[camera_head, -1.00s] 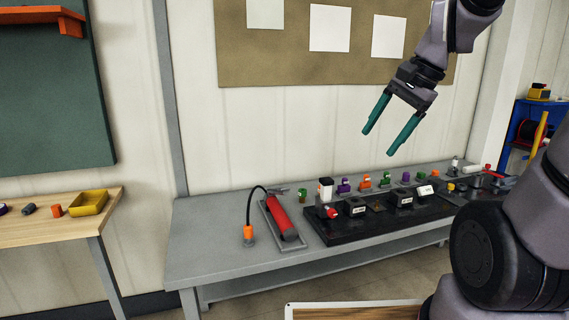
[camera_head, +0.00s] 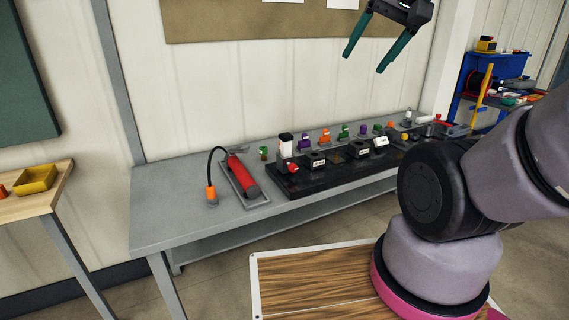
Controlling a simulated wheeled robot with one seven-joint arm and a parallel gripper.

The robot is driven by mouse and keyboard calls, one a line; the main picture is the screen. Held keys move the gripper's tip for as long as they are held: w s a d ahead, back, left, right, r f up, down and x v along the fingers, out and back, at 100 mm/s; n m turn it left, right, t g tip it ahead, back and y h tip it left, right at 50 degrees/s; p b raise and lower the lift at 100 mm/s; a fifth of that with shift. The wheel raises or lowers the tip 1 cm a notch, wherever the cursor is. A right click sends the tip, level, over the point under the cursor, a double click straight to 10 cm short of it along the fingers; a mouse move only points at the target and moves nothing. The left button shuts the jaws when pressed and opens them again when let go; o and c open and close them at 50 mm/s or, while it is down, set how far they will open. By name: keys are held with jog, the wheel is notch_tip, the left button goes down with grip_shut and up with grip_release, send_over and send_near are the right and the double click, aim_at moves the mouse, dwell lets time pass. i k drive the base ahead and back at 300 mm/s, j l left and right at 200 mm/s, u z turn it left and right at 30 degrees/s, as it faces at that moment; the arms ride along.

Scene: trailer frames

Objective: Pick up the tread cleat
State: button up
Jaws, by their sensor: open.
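My gripper (camera_head: 378,53) is at the top of the head view, with its two green fingers spread wide. It is open and empty, held in the air above the grey workbench (camera_head: 165,216). I cannot tell which item is the tread cleat. Several small coloured parts stand along the back of the bench, among them a purple one (camera_head: 305,139), an orange one (camera_head: 326,136) and a green one (camera_head: 344,131). They are too small to identify. My arm hides part of the right side.
A black tray (camera_head: 300,187) with dark labelled blocks lies on the bench. A red cylinder (camera_head: 241,175) with a black hose rests in a grey holder to its left. A yellow bin (camera_head: 36,179) sits on a wooden table at left. A blue shelf (camera_head: 497,67) stands at right.

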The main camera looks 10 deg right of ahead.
aim_at(428, 119)
jog(key=z, duration=1.15)
jog(key=i+l+z, duration=0.3)
jog(key=i, duration=0.25)
jog(key=i+l+z, duration=0.3)
jog(key=i, duration=0.25)
jog(key=i+z, duration=0.3)
jog(key=i, duration=0.25)
jog(key=i+z, duration=0.1)
jog(key=i, duration=1.4)
jog(key=i+u, duration=0.5)
jog(key=i+l+u, duration=0.25)
jog(key=u, duration=0.25)
jog(key=i+l+u, duration=0.1)
jog(key=i+u, duration=0.15)
jog(key=u, duration=0.2)
jog(key=i+l+u, duration=0.15)
jog(key=u, duration=0.25)
jog(key=i+l+u, duration=0.25)
jog(key=u, duration=0.2)
jog(key=i+l+u, duration=0.2)
jog(key=l+u, duration=0.2)
jog(key=j, duration=0.05)
